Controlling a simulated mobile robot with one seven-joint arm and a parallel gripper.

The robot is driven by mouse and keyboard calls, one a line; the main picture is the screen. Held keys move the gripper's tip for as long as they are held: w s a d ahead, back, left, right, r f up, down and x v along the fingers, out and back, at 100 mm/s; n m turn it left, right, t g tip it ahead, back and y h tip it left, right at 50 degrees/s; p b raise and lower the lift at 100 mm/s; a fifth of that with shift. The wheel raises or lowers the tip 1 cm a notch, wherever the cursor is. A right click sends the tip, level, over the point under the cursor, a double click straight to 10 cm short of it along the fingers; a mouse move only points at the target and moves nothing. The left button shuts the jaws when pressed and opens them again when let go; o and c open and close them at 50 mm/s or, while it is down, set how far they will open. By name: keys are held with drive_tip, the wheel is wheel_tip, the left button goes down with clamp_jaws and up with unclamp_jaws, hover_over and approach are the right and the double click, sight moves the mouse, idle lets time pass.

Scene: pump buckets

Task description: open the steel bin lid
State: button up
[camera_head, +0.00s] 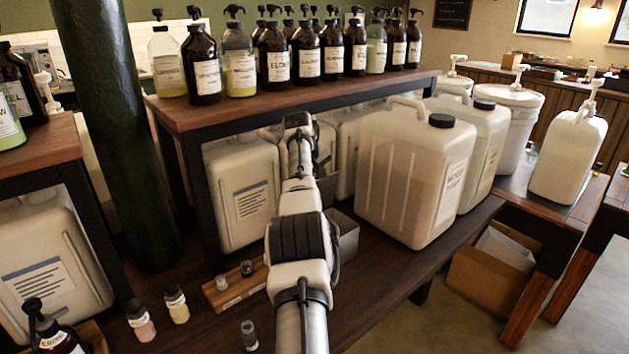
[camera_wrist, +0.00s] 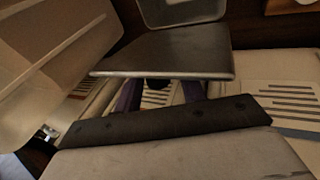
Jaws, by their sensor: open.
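The steel bin (camera_head: 346,243) is a grey metal box on the wooden bench, partly hidden behind my arm in the head view. In the wrist view, a flat dark steel plate with a bright edge, seemingly the bin lid (camera_wrist: 165,62), lies across the middle. A grey-rimmed part, probably of the bin (camera_wrist: 182,17), shows beyond it. My gripper (camera_wrist: 160,88) is open, its two dark fingers apart just below the plate's edge. Their tips are partly hidden by the plate, and I cannot tell whether they touch it. The fingers cannot be made out in the head view.
A large white jug (camera_head: 400,180) stands close right of the bin, and a white canister (camera_head: 240,195) stands left. A shelf (camera_head: 200,112) carrying several pump bottles overhangs behind. A small wooden tray (camera_head: 225,293) with little jars sits front left. The bench front right is clear.

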drive_tip(key=shift+b, duration=0.3)
drive_tip(key=shift+s+a+r+b, duration=0.15)
drive_tip(key=shift+s+r+b, duration=0.2)
drive_tip(key=shift+b, duration=0.6)
drive_tip(key=b+v, duration=0.3)
drive_tip(key=v, duration=1)
drive_tip(key=shift+w, duration=0.2)
